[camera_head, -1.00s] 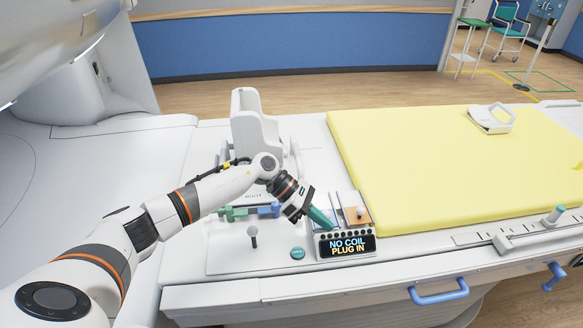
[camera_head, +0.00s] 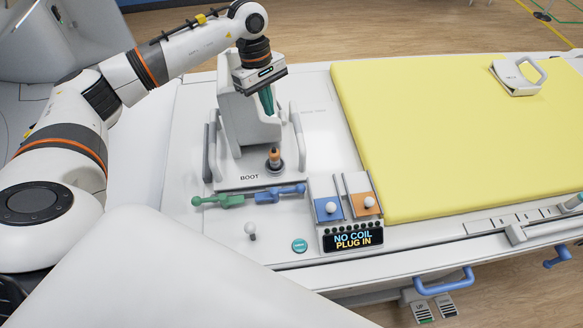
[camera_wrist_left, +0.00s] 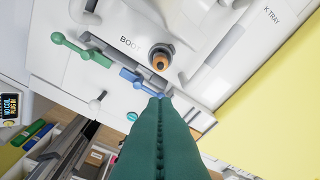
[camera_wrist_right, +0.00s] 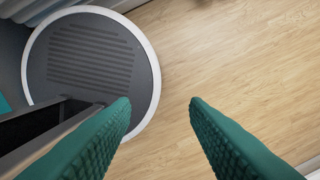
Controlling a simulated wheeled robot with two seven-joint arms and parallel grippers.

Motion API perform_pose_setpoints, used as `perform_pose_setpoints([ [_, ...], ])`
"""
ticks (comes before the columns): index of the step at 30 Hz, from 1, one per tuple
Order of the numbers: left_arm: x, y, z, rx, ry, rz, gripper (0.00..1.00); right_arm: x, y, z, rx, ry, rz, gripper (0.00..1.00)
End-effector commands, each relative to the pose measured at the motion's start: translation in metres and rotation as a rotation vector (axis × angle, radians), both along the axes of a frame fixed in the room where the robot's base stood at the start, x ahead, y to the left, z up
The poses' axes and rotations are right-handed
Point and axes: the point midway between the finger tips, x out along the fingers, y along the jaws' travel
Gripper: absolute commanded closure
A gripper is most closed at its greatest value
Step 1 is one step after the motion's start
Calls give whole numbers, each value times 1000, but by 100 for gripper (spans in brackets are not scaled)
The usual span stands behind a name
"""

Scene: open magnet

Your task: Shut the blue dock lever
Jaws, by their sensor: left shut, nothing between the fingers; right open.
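The blue dock lever (camera_head: 280,194) lies on the white dock panel, below the BOOT label and just right of a green lever (camera_head: 218,200). It also shows in the left wrist view (camera_wrist_left: 143,82), slanting down to the right, its lower end close to my fingertips in the picture. My left gripper (camera_head: 268,105) is shut and empty, pointing down in front of the grey-white upright block, above and behind the lever. Its green fingers fill the bottom of the left wrist view (camera_wrist_left: 160,100). My right gripper (camera_wrist_right: 160,104) is open and empty over the floor, outside the head view.
An orange-topped post (camera_head: 274,157) stands behind the blue lever. Blue and orange squares with white knobs (camera_head: 330,207) sit to its right, above a display (camera_head: 353,239) reading NO COIL PLUG IN. A short knob (camera_head: 250,231) and teal button (camera_head: 299,246) lie in front. A yellow mat (camera_head: 430,130) covers the right.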

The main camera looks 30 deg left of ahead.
Motion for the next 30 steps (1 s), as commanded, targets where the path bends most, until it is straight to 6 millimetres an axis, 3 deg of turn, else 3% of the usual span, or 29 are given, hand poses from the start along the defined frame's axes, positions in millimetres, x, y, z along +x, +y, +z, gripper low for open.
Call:
perform_pose_setpoints([
  [8, -3, -7, -32, -2, 4, 0, 100, 16, 1, -14, 2, -24, -1, 59],
  [30, -14, -42, -190, -3, 3, 1, 100, 14, 9, -77, 12, -22, -5, 59],
])
